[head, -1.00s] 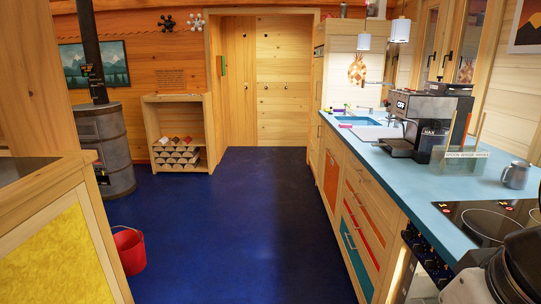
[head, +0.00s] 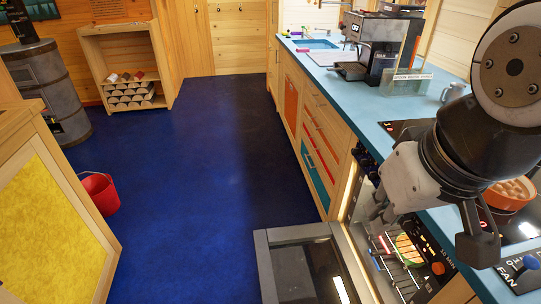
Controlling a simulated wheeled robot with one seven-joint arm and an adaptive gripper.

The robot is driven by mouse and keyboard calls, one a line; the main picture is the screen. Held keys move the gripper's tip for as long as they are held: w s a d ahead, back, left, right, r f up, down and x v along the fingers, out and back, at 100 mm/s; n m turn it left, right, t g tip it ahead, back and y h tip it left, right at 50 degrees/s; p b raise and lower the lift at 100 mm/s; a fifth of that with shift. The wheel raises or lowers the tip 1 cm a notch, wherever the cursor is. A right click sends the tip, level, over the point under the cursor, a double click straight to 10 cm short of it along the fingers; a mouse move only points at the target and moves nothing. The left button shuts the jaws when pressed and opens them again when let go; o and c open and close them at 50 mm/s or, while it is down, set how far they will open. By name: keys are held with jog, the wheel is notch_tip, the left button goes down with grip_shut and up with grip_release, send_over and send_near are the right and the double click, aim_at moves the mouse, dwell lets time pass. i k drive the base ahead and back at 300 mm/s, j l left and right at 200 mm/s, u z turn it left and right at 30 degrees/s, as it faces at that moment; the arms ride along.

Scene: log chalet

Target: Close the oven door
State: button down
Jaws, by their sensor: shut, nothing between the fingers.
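The oven door (head: 302,272) is open at the bottom of the head view, folded down flat or nearly so. It has a grey frame around dark glass, and its near part is cut off by the picture edge. The lit oven (head: 350,193) opens to its right under the blue counter, with a wire rack and food inside. My gripper (head: 374,214) is shut and empty, hanging in front of the oven opening, right of and above the door in the picture. Whether it touches anything is unclear. My arm hides part of the oven and its control panel.
A pot of food (head: 511,193) stands on the dark hob beside my arm. A coffee machine (head: 373,42) and a mug (head: 453,92) stand farther back on the counter. A red bucket (head: 99,192) stands left by a yellow-panelled unit (head: 48,232). The blue floor between is clear.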

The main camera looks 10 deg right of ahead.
aim_at(263, 239)
jog(key=i+j+u, duration=0.1)
jog(key=j+u, duration=0.25)
jog(key=i+j+u, duration=0.1)
jog(key=u, duration=0.25)
jog(key=i+j+u, duration=0.15)
jog(key=u, duration=0.2)
